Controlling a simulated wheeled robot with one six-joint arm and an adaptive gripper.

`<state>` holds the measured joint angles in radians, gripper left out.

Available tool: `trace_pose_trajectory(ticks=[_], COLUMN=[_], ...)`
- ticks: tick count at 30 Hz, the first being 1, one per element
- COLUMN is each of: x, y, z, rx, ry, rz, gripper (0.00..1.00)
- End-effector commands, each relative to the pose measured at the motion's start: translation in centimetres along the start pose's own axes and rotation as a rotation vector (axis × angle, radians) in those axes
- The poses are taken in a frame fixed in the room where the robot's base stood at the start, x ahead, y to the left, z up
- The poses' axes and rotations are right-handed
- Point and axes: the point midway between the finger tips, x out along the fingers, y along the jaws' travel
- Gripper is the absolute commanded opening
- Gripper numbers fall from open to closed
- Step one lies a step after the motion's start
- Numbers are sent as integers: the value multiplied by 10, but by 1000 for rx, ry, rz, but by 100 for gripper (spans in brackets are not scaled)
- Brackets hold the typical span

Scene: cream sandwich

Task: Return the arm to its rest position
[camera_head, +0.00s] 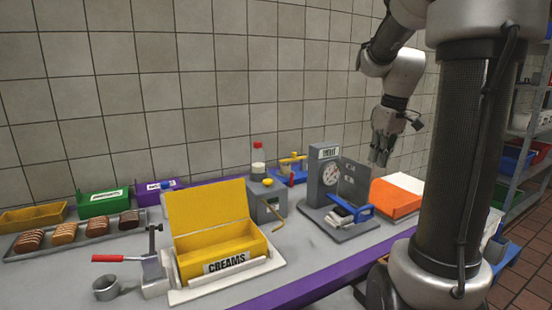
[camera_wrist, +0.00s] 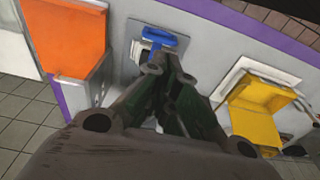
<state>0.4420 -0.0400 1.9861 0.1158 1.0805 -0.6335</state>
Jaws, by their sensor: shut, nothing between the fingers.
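My gripper (camera_head: 379,160) hangs pointing down at the upper right of the head view, raised above the counter near the grey machine and the orange-and-white box. In the wrist view my gripper (camera_wrist: 172,62) shows its fingers together, shut and empty. My arm bends down to it from the top of the picture. Nothing touches the fingers.
A grey dial machine (camera_head: 329,175) with a blue-handled part (camera_head: 352,213) stands below. An orange-and-white box (camera_head: 396,197) is beside it. A yellow open CREAMS box (camera_head: 212,244) and a biscuit tray (camera_head: 65,246) sit left. Shelves (camera_head: 520,165) stand far right. The air around my gripper is clear.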

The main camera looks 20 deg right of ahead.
Motion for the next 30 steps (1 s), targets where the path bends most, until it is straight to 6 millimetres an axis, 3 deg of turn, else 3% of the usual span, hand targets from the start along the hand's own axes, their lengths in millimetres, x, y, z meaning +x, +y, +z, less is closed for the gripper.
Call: trace_pose_trajectory(ticks=[6, 9, 15, 22, 26, 30], x=[1, 18, 15, 11, 8, -3], y=[1, -5, -63, -128, -151, -165], z=[-1, 20, 70, 120, 136, 134], rx=[86, 225, 366, 315, 220, 157], ry=[4, -36, -15, 86, 152, 216], rz=[6, 5, 47, 72, 70, 61], gripper=[0, 0, 0, 0, 0, 0])
